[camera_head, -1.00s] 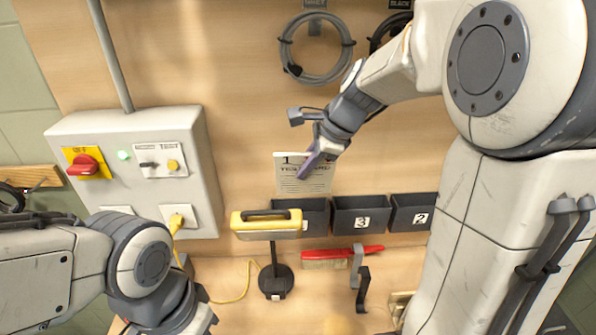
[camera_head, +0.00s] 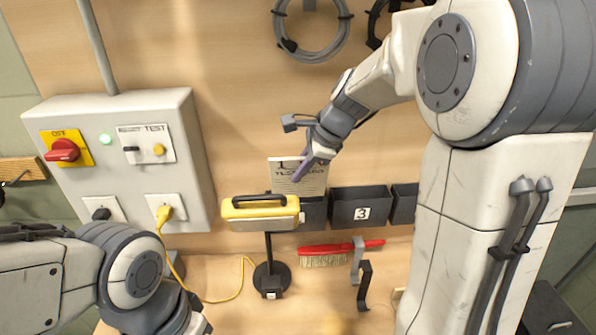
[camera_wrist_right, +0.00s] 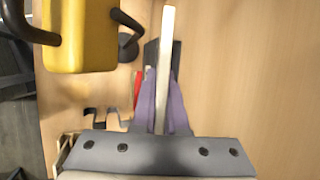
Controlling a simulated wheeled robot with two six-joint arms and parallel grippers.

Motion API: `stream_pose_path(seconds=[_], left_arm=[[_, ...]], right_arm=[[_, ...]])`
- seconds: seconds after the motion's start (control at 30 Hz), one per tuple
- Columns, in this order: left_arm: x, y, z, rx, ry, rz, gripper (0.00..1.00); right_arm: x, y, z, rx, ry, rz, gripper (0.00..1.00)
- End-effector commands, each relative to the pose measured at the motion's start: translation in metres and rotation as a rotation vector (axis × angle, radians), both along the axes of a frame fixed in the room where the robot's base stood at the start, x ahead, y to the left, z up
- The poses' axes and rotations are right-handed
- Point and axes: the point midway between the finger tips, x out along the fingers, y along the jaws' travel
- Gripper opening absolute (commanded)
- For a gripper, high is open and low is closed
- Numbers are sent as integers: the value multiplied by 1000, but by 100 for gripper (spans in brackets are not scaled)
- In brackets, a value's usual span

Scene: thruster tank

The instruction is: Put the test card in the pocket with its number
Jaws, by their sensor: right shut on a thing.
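My right gripper (camera_head: 306,168) is shut on the white test card (camera_head: 284,172), which shows printed lines and "TEST CARD". The gripper covers part of its print. The card is upright, just above the leftmost dark pocket (camera_head: 315,215); I cannot tell if they touch. That pocket is partly hidden by a yellow device, and its number does not show. The middle pocket (camera_head: 360,207) is marked 3. The right pocket (camera_head: 404,204) is partly behind my right arm. In the wrist view the card (camera_wrist_right: 166,60) is edge-on between the purple fingers (camera_wrist_right: 163,100). My left gripper (camera_head: 198,322) is low at the left, its fingertips unclear.
A yellow device (camera_head: 260,212) on a black stand (camera_head: 271,278) stands left of the pockets. A grey control box (camera_head: 135,190) is at the left, with a yellow cable (camera_head: 243,285). A red brush (camera_head: 325,251) and dark hooks (camera_head: 364,285) are below.

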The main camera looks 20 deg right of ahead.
Motion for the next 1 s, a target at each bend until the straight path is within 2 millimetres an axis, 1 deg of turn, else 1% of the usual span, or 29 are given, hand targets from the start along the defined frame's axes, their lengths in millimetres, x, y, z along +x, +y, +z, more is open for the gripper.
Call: stream_pose_path(seconds=[0.03, 1.0], left_arm=[[0, 0, -8, 0, 0, 1, 0], [0, 0, -51, 0, 0, 0, 0]], right_arm=[[2, -1, -8, 0, 0, 0, 0], [28, -7, -79, 0, -1, 1, 0]])
